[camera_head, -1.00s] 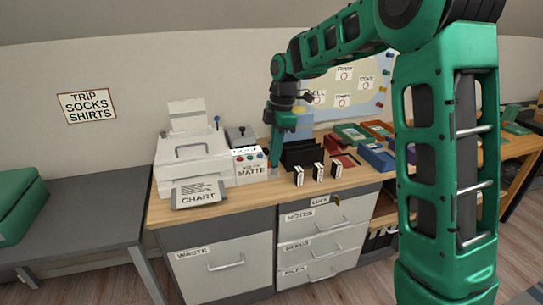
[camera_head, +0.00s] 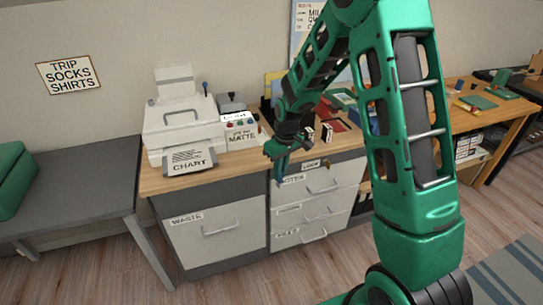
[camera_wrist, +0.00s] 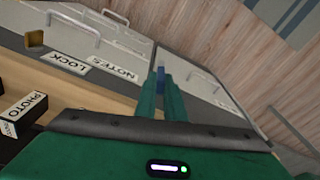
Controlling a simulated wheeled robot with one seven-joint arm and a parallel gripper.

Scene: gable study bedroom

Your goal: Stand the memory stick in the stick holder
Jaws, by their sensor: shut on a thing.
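My gripper (camera_head: 279,170) is in front of the desk's front edge, over the drawer fronts. In the wrist view its two green fingers (camera_wrist: 160,98) are close together, with a small blue piece (camera_wrist: 160,73) between their tips. This looks like the memory stick, mostly hidden by the fingers. Small black blocks with white labels (camera_head: 310,133) stand on the desk behind the gripper. One block (camera_wrist: 18,112) reads PHOTO in the wrist view. I cannot tell whether any of these is the stick holder.
A white printer (camera_head: 183,130) with a CHART sheet and a MATTE box (camera_head: 241,134) stand left on the wooden desk (camera_head: 160,186). Below are a WASTE drawer (camera_head: 220,228) and a NOTES drawer (camera_head: 315,183). A brass-coloured piece (camera_wrist: 36,38) is beside the LOCK label. Floor in front is clear.

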